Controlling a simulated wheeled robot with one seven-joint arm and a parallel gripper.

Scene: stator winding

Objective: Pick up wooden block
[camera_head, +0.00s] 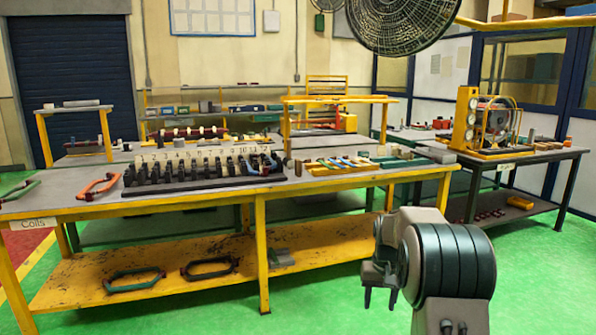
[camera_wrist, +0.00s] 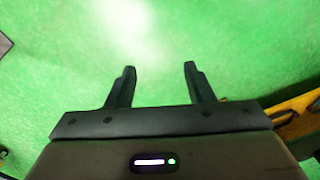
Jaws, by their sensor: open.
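My gripper (camera_head: 380,292) hangs in front of the long workbench, low and to the right of its middle, over the green floor. In the wrist view its two dark fingers (camera_wrist: 160,70) stand apart with only green floor between them; it is open and empty. I cannot single out the wooden block with certainty. Small block-like pieces (camera_head: 437,154) lie at the right end of the workbench top, too small to tell their material. None is near the fingers.
A second table (camera_head: 520,156) with a winding machine stands right. Green floor (camera_head: 545,270) is clear.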

